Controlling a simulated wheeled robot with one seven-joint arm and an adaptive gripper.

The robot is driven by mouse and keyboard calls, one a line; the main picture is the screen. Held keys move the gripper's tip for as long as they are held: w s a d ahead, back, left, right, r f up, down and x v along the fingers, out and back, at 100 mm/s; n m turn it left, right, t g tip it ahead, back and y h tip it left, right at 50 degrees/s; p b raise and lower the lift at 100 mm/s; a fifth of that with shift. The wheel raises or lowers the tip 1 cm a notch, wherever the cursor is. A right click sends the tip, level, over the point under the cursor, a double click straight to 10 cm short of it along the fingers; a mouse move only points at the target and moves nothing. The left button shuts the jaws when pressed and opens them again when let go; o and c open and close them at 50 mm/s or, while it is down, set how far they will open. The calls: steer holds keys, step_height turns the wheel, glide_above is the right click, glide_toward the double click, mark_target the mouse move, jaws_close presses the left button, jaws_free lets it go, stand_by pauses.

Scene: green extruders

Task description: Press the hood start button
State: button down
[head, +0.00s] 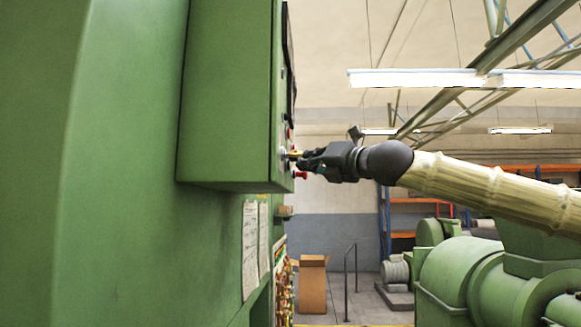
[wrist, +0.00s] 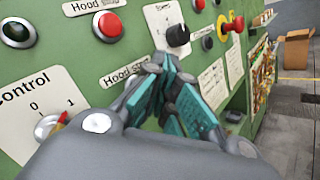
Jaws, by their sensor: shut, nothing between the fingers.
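The green control panel's face is seen edge-on in the head view (head: 279,110) and fills much of the wrist view (wrist: 60,70). A white label reading "Hood St..." (wrist: 122,74) is partly covered by my fingers, so its last letters are unclear. The button belonging to it does not show; it may be behind my gripper. My gripper (wrist: 160,66) is shut and empty, with its fingertips close to the panel beside that label. In the head view, my gripper (head: 300,158) reaches the panel's lower part from the right; contact cannot be told.
A red button (wrist: 108,26) sits by another "Hood" label. A black knob (wrist: 178,36), a "Control" selector (wrist: 48,126) and a red emergency-type button (wrist: 237,24) are nearby. A brown box (head: 313,285) stands on the floor behind. Open air lies right of the panel.

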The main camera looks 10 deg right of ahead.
steer(key=shift+a, duration=0.15)
steer(key=shift+w+a+b, duration=0.1)
steer(key=shift+a+b, duration=0.2)
steer(key=shift+a+b, duration=0.3)
steer(key=shift+a, duration=0.05)
stand_by(0.9)
steer(key=shift+d, duration=0.2)
steer(key=shift+d+p, duration=0.3)
steer(key=shift+d, duration=0.3)
steer(key=d+p, duration=0.1)
steer(key=s+d, duration=0.1)
steer(key=d, duration=0.1)
steer(key=d+p, duration=0.1)
steer(key=shift+s+d+p, duration=0.35)
steer(key=shift+d, duration=0.05)
